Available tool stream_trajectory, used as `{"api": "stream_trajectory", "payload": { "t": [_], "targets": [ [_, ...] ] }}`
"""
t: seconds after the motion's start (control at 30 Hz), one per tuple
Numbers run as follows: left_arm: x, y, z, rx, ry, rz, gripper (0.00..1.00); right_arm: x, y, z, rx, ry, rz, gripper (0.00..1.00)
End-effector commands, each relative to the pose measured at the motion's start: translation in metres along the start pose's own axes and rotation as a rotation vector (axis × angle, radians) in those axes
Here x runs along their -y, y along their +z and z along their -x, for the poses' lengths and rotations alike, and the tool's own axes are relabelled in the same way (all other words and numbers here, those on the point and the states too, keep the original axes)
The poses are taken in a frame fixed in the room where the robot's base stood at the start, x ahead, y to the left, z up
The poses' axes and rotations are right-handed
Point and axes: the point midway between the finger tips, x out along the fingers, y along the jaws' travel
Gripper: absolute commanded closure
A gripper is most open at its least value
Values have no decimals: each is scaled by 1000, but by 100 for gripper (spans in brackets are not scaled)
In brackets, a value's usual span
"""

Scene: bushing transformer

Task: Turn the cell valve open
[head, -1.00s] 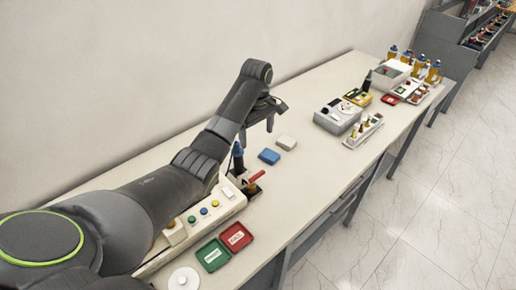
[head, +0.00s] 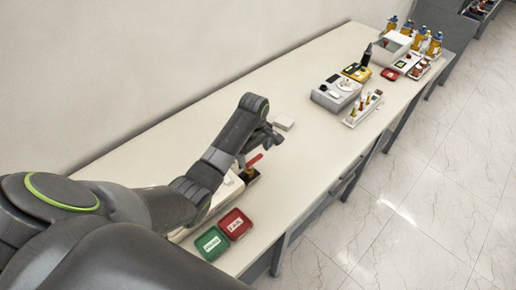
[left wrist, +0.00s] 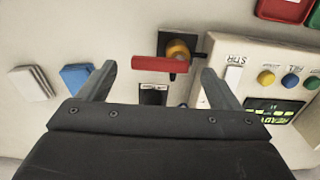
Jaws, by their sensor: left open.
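The cell valve has a red lever handle (left wrist: 158,64) on a brass-coloured body (left wrist: 179,49) in a dark holder. In the head view the red handle (head: 255,160) shows just beside my left gripper (head: 258,145). In the left wrist view my left gripper (left wrist: 155,88) is open, and the handle lies ahead of the gap between its fingers. The fingers do not appear to touch the handle. My right gripper is not in view.
A control box (left wrist: 280,75) with coloured buttons and a lit display stands beside the valve. A blue block (left wrist: 76,76) and white pieces (left wrist: 33,82) lie on the other side. Green (head: 211,243) and red (head: 236,223) trays sit near the table's front edge.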

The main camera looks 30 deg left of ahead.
Motion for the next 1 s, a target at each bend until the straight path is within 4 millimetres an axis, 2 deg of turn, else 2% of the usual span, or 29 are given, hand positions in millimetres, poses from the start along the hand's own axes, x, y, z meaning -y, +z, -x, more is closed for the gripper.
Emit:
{"api": "stream_trajectory", "payload": {
  "t": [0.1, 0.2, 0.47, 0.57, 0.8, 0.83, 1.0],
  "targets": [
    [8, 3, -12, 0, -1, 5, 15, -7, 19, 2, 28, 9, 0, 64],
    [10, 4, -16, -1, 0, 6, 15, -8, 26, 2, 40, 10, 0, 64],
    [11, 4, -18, -1, 1, 7, 15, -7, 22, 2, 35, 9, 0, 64],
    [10, 4, -18, -1, 1, 7, 25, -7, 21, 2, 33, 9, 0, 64],
    [10, 4, -18, -1, 0, 7, 56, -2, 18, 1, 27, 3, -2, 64],
    [10, 4, -18, -1, 0, 7, 59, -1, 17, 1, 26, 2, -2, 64],
    [10, 4, -18, -2, 1, -1, 59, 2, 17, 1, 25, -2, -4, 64]
  ]
}}
